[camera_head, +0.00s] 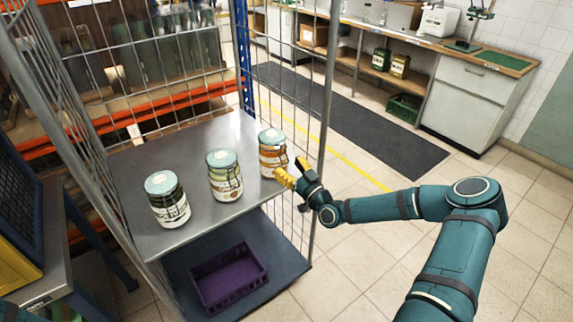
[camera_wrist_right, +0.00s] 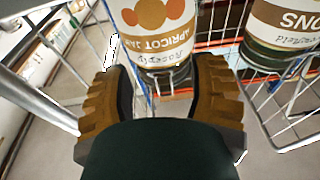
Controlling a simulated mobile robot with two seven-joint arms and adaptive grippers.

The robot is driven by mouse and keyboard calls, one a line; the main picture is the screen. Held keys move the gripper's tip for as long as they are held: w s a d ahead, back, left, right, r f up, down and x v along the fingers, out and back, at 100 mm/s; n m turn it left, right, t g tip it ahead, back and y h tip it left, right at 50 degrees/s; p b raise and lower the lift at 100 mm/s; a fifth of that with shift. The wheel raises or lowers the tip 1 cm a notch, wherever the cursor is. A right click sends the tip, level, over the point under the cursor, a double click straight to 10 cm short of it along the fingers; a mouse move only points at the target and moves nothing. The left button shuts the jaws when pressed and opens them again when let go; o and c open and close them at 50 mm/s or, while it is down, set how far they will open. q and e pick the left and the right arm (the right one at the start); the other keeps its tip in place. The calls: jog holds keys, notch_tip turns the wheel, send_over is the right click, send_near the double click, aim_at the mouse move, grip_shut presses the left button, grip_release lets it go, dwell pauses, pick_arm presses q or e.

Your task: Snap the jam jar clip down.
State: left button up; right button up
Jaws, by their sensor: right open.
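The jam jar (camera_head: 273,152) with a pale blue lid and an orange-brown label stands upright at the right end of the metal shelf. In the right wrist view the jar (camera_wrist_right: 158,30) appears upside down, its label reading apricot jam. A wire clip (camera_wrist_right: 172,83) shows at its near edge; whether it is fastened I cannot tell. My right gripper (camera_head: 293,170), with yellow fingers, is open beside the jar's right front. In the wrist view my right gripper (camera_wrist_right: 162,72) has its fingers apart on either side of the clip, with nothing held. My left gripper is out of view.
Two other clip-top jars stand left of the jam jar, a middle one (camera_head: 225,176) and a left one (camera_head: 167,200). Wire cage sides and an upright post (camera_head: 325,110) stand close to the gripper. A purple crate (camera_head: 229,277) sits on the lower shelf.

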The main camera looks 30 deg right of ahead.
jog(key=v, duration=1)
jog(key=shift+s, duration=0.2)
dwell(0.3)
jog(key=a+f+g+y, duration=0.1)
jog(key=a+f+g, duration=0.2)
jog(key=a, duration=0.3)
jog(key=a+f+m+g+y, duration=0.1)
jog(key=a+f+g+y, duration=0.1)
jog(key=a+f, duration=0.35)
jog(key=a+f+g+y, duration=0.1)
jog(key=a+f+g, duration=0.15)
jog(key=a, duration=0.45)
jog(key=s+a+f+m+g+h, duration=0.1)
jog(key=s+a+f+g, duration=0.1)
jog(key=s+a+g, duration=0.3)
jog(key=s+a+f+m+g+h, duration=0.1)
jog(key=s+a+f+g, duration=0.2)
jog(key=s, duration=0.6)
jog(key=shift+a+g+h, duration=0.3)
jog(key=shift+a+g, duration=1)
jog(key=shift+g, duration=0.05)
jog(key=shift+s, duration=0.1)
